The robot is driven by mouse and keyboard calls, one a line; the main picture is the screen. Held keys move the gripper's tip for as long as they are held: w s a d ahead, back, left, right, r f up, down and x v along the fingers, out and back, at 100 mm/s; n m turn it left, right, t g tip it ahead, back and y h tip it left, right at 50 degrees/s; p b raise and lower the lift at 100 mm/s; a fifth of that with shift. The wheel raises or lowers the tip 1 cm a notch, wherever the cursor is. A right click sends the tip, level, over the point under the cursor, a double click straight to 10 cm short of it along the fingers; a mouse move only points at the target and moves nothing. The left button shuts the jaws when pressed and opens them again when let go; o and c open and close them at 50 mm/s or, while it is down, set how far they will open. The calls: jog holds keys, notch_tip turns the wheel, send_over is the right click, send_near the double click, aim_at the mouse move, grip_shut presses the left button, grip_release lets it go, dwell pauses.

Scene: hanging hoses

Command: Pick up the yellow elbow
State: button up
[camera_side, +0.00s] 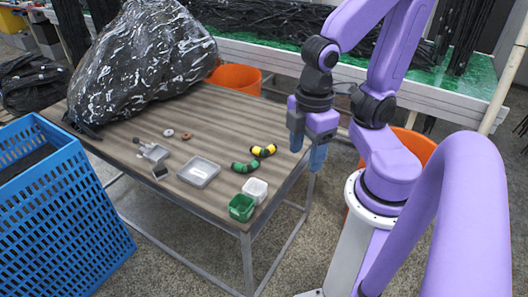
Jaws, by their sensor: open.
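The yellow elbow (264,151) lies on the table near its right edge. It is a short curved piece, yellow with dark bands. My gripper (307,154) hangs to the right of it, above and around the table's right edge, pointing down. Its two blue fingers are apart, with nothing seen between them. The gripper and the elbow are not touching.
A similar green elbow (245,167) lies just left of the yellow one. A grey tray (199,183), a white container (256,186) and a green container (241,206) stand nearby. A large black bag (140,60) fills the table's back left. A blue crate (62,215) stands at left.

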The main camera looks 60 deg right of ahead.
jog(key=w+d+f+m, duration=0.2)
jog(key=w+m, duration=0.7)
jog(key=w, duration=0.2)
jog(key=m, duration=2.2)
send_over(272, 145)
notch_tip(272, 145, down, 11)
notch_tip(272, 145, down, 17)
jog(key=shift+r, duration=0.2)
grip_shut()
